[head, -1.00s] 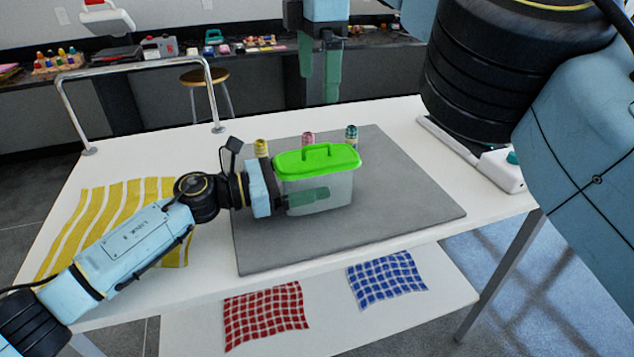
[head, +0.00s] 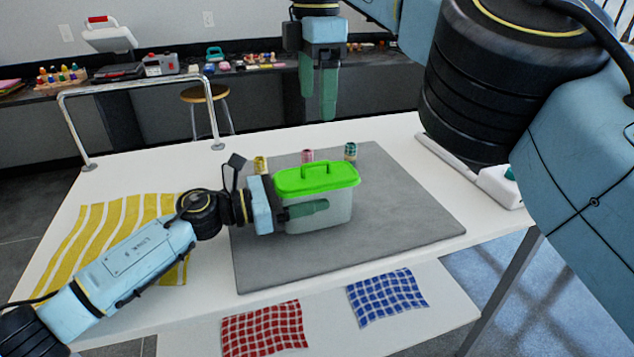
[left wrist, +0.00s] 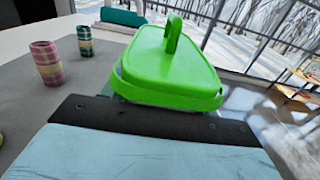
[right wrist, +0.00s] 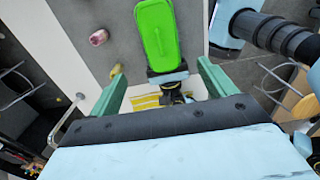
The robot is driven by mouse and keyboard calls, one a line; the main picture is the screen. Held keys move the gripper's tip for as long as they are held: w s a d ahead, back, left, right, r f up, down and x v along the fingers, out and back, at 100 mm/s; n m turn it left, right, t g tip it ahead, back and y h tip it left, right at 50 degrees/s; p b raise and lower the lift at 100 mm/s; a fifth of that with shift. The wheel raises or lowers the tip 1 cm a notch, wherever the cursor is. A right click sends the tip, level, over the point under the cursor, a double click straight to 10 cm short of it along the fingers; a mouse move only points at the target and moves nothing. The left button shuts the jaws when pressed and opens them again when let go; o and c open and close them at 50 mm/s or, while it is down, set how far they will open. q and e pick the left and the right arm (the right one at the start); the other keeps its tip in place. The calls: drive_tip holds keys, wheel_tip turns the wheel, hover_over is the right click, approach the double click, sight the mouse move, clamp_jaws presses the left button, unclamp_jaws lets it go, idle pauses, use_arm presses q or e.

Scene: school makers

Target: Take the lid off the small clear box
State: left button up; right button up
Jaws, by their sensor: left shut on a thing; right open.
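The small clear box (head: 318,214) stands upright on the grey mat (head: 400,210). Its bright green lid (head: 312,181) with a raised handle (head: 316,170) sits on top; the lid also shows in the left wrist view (left wrist: 165,75) and the right wrist view (right wrist: 157,30). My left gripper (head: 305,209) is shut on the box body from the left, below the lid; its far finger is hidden. My right gripper (head: 318,92) is open and empty, pointing down, above and behind the box; its two fingers also show in the right wrist view (right wrist: 160,90).
A yellow striped cloth (head: 120,235) lies left, red (head: 264,328) and blue (head: 387,296) checked cloths at the front. A metal rail (head: 140,88) rises at the table's back left.

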sight(316, 163)
drive_tip(key=shift+d+f, duration=0.1)
drive_tip(key=shift+f, duration=0.35)
drive_tip(key=c, duration=0.7)
drive_tip(key=shift+s+f+t, duration=0.15)
drive_tip(key=shift+s+t, duration=0.05)
drive_tip(key=shift+t, duration=0.1)
drive_tip(key=c, duration=0.5)
drive_tip(key=shift+s+d, duration=0.1)
drive_tip(key=shift+s, duration=0.1)
drive_tip(key=shift+c, duration=0.8)
drive_tip(key=shift+t+y, duration=0.3)
drive_tip(key=shift+t, duration=0.4)
drive_tip(key=f, duration=1)
drive_tip(key=shift+w+a+f, duration=0.2)
drive_tip(key=shift+w+f, duration=0.05)
drive_tip(key=shift+f, duration=0.1)
drive_tip(key=shift+c, duration=0.4)
clamp_jaws()
drive_tip(key=shift+r, duration=0.35)
